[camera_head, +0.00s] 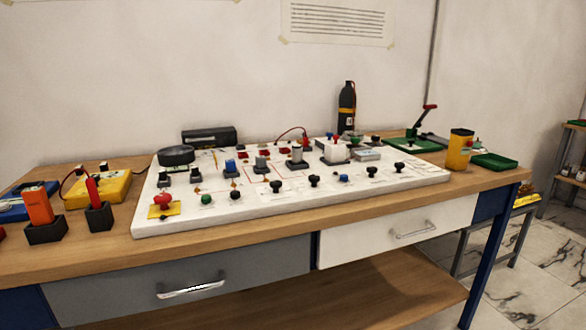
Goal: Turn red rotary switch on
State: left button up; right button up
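A white gauge panel (300,205) lies on the wooden workbench and carries rows of knobs, buttons and switches. A red knob on a yellow square base (162,201) sits at its front left corner. Small red parts (266,150) show near the back middle of the panel, and more red shows near the white block at the back. I cannot tell which red part is the rotary switch or how it is set. Neither of my grippers is in view, and nothing touches the panel.
An orange tool in a black holder (43,232), a red-handled tool in a holder (97,218) and a yellow multimeter (102,188) stand left. A dark bottle (347,108) is behind the panel. A green lever press (415,143) and yellow container (459,150) are right. The bench's front strip is clear.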

aim_at(162, 199)
jog(key=l+u, duration=0.1)
jog(key=u, duration=0.65)
